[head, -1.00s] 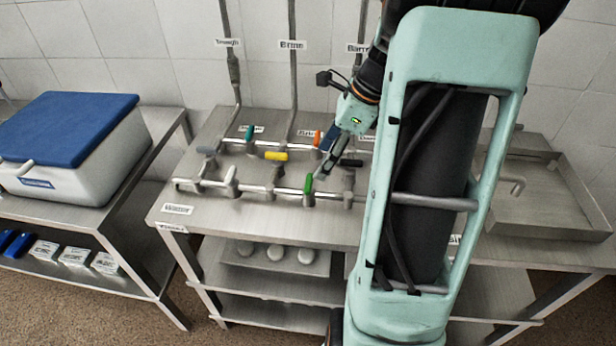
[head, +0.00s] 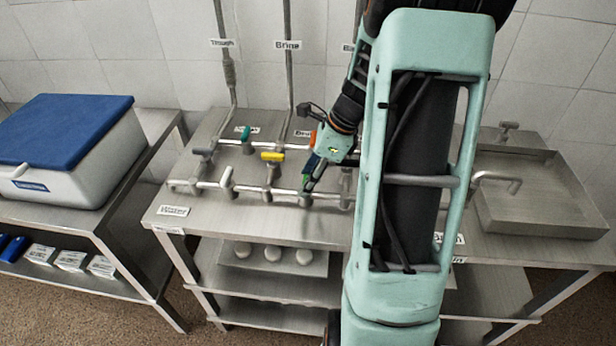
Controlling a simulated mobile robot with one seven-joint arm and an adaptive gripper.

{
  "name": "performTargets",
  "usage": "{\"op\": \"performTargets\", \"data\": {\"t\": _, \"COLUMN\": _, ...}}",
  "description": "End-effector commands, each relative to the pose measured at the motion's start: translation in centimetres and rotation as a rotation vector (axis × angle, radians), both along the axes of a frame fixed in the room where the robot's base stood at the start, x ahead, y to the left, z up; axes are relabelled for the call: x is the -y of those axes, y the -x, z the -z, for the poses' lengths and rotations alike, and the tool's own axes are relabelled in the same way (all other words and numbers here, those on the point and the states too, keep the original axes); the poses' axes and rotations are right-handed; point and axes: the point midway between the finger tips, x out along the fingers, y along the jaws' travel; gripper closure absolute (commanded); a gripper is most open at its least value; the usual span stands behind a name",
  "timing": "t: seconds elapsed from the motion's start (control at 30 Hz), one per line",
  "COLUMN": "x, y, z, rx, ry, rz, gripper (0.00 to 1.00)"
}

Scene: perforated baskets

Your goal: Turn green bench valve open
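The green bench valve (head: 306,184) sits on the front pipe of the metal bench, right of the yellow valve. Only a little of its green handle shows beside my fingers, so its exact angle is hard to read. My gripper (head: 311,178) reaches down from the upper right, with its dark fingertips at the green handle. They overlap it in the picture; I cannot tell whether they touch or grip it. The finger gap is too small to judge.
A yellow valve (head: 272,157), a teal valve (head: 245,134) and a grey-blue valve (head: 203,152) stand nearby on the pipes. A metal sink (head: 545,225) is at right. A blue-lidded cooler (head: 65,130) stands on the left table. My arm hides the bench's right part.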

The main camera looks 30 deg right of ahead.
Motion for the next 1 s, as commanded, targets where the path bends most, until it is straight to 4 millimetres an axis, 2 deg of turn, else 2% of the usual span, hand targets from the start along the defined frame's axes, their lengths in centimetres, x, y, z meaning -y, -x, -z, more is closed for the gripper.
{"op": "performTargets", "data": {"t": 0.03, "x": 0.01, "y": 0.0, "z": -0.02, "rx": 0.0, "ry": 0.0, "rz": 0.0, "gripper": 0.6}}
{"op": "performTargets", "data": {"t": 0.2, "x": 0.02, "y": 0.0, "z": -0.03, "rx": 0.0, "ry": 0.0, "rz": 0.0, "gripper": 0.78}}
{"op": "performTargets", "data": {"t": 0.57, "x": 0.09, "y": -0.1, "z": -0.14, "rx": 0.001, "ry": 0.001, "rz": -0.063, "gripper": 0.78}}
{"op": "performTargets", "data": {"t": 1.0, "x": 0.12, "y": -0.34, "z": -0.21, "rx": 0.001, "ry": 0.0, "rz": -0.414, "gripper": 0.78}}
